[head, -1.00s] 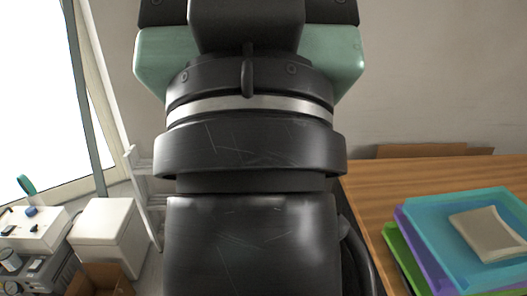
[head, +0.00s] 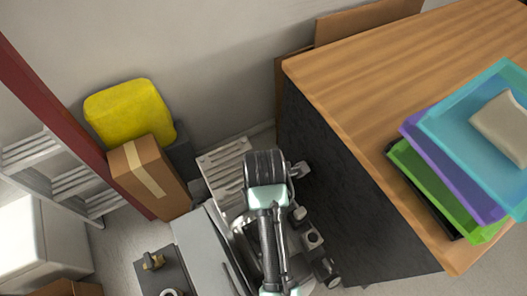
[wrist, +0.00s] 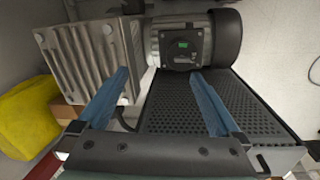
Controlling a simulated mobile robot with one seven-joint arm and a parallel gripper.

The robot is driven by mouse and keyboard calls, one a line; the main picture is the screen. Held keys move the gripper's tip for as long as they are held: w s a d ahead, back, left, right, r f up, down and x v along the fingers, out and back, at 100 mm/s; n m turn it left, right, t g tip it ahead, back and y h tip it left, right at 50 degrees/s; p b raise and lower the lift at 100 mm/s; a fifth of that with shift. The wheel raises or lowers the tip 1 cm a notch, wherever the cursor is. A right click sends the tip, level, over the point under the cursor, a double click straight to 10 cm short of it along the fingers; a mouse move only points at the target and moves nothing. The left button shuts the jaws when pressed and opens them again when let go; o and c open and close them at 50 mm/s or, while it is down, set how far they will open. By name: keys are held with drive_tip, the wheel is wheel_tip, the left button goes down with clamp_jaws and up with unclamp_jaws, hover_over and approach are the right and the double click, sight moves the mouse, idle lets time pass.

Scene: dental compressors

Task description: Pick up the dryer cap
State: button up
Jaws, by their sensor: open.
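I cannot make out a part that is surely the dryer cap. In the wrist view my gripper (wrist: 160,75) is open and empty, with its two blue fingers spread apart. Beyond the fingertips lies a grey motor (wrist: 182,43) with a green label and a rounded black end cover (wrist: 226,38). A ribbed metal block (wrist: 88,58) stands left of it, partly behind the left finger. A dark perforated panel (wrist: 180,108) lies below the motor, between and beyond the fingers. In the head view, my arm hides the gripper's fingers and part of the equipment.
A wooden-topped cabinet (head: 370,75) stands close on the right, with stacked trays (head: 450,185) on top. A cardboard box (head: 150,178) and a yellow bundle (head: 130,110) stand at left by the wall. A grey slatted piece (head: 226,165) lies near my arm.

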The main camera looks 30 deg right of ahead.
drive_tip(key=shift+n+g, duration=0.5)
drive_tip(key=shift+g, duration=0.1)
drive_tip(key=s+f, duration=0.1)
drive_tip(key=f, duration=0.2)
drive_tip(key=s+f+b, duration=0.1)
drive_tip(key=f, duration=0.2)
drive_tip(key=s+f, duration=0.1)
drive_tip(key=f, duration=0.2)
drive_tip(key=shift+a, duration=0.2)
drive_tip(key=shift+a+f+b, duration=0.1)
drive_tip(key=shift+f+b, duration=0.75)
drive_tip(key=shift+f, duration=2.2)
drive_tip(key=c, duration=1.3)
